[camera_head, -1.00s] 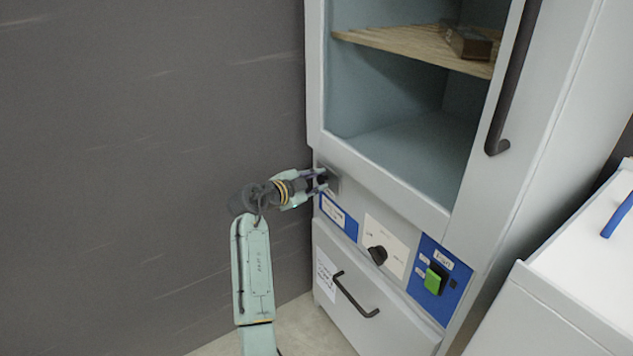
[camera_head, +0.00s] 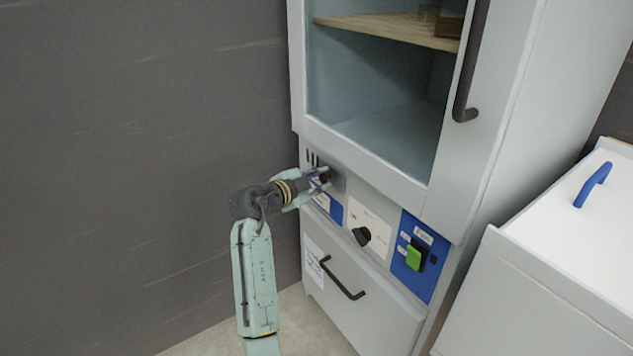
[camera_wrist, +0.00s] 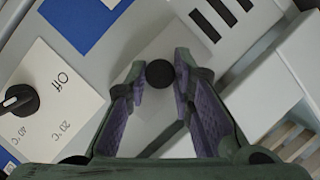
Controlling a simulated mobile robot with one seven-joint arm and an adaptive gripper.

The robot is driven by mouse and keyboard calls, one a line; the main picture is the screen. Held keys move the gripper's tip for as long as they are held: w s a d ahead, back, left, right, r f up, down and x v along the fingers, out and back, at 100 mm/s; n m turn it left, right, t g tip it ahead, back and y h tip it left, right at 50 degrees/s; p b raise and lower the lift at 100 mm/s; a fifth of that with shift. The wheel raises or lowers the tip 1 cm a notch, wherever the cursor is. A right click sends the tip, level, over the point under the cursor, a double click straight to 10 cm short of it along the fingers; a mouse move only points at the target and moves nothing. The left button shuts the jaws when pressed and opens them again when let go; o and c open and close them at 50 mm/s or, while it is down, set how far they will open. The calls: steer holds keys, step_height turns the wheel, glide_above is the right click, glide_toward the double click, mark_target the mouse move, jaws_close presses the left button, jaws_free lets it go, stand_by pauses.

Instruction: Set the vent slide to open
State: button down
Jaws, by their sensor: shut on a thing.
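The vent slide is a grey plate (camera_head: 337,180) with a round black knob, low on the left of the cabinet front. Dark vent slots (camera_head: 312,158) show uncovered to the left of the plate. My gripper (camera_head: 319,180) is at the slide and partly hides it. In the wrist view the black knob (camera_wrist: 160,74) sits between the fingertips of my gripper (camera_wrist: 161,70), which is shut on it. The slots (camera_wrist: 220,18) also show there at the upper right, clear of the plate.
A black dial (camera_head: 362,236) on a white label and a green switch (camera_head: 413,258) on a blue panel sit to the right. A drawer (camera_head: 365,305) with a black handle is below. A dark wall (camera_head: 140,150) stands at left, a white box (camera_head: 560,260) at right.

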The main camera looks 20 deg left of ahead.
steer(key=shift+s+d+f, duration=0.1)
steer(key=shift+d+f, duration=0.05)
steer(key=shift+d, duration=0.05)
steer(key=c, duration=1.4)
jaws_free()
steer(key=shift+o, duration=0.2)
steer(key=shift+s+a, duration=0.1)
steer(key=shift+s, duration=0.05)
steer(key=v, duration=1.1)
steer(key=shift+s+r, duration=0.25)
steer(key=shift+s, duration=0.05)
steer(key=shift+a, duration=0.1)
